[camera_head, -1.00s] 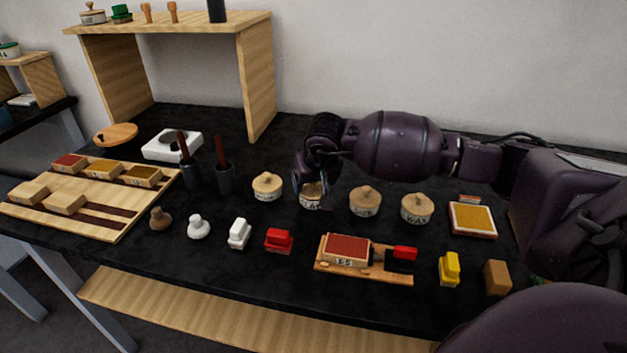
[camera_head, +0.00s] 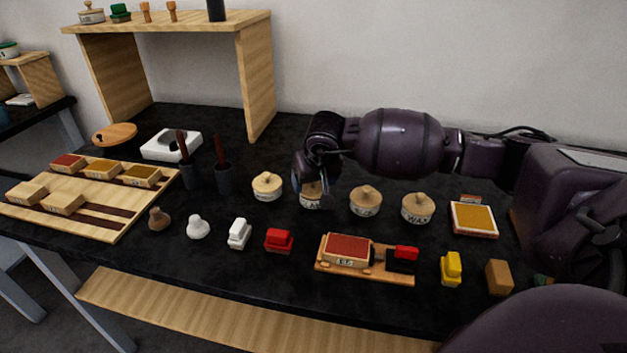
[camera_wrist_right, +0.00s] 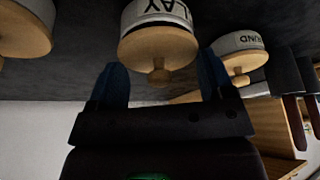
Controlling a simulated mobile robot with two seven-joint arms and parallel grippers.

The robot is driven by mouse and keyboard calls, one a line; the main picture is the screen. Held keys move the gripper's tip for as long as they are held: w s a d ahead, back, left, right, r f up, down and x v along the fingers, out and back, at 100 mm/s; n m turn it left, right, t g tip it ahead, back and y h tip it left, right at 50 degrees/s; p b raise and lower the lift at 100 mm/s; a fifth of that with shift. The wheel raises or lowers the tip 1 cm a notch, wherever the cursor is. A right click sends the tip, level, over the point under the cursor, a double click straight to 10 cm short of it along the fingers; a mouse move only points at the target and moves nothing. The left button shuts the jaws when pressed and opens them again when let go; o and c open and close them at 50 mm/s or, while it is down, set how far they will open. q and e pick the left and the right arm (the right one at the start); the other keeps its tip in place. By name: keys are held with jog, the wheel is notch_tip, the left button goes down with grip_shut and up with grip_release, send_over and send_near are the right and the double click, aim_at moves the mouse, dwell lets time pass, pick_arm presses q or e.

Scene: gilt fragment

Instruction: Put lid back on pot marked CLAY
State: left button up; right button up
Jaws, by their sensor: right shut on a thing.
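The pot marked CLAY (camera_head: 311,202) stands in the row of white pots. It shows upside down at the top of the right wrist view (camera_wrist_right: 156,10). Its wooden lid (camera_wrist_right: 158,48), with a round knob, is on the pot's mouth and looks level, touching the rim or very close to it. My right gripper (camera_head: 311,183) is over this pot; in its wrist view the two blue fingers (camera_wrist_right: 160,85) are shut on the lid, one on each side. The fingers partly hide the lid in the head view. My left gripper is not in view.
Lidded pots stand close on both sides: one at left (camera_head: 267,187), one at right (camera_head: 365,201), and the WAX pot (camera_head: 417,208). Dark cups with tools (camera_head: 224,178) are farther left. A stamp rack (camera_head: 350,265) and small stamps lie in front.

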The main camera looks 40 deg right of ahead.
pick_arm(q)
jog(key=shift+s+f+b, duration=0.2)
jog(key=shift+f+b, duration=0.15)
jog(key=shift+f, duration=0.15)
pick_arm(e)
jog(key=shift+f, duration=0.2)
dwell(1.1)
dwell(0.4)
jog(key=o, duration=0.9)
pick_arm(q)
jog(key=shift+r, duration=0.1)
pick_arm(e)
jog(key=shift+r, duration=0.2)
jog(key=shift+r+p, duration=1.05)
jog(key=shift+r, duration=2.3)
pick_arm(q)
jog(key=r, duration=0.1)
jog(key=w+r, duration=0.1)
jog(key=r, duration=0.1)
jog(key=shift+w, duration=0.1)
pick_arm(e)
grip_shut()
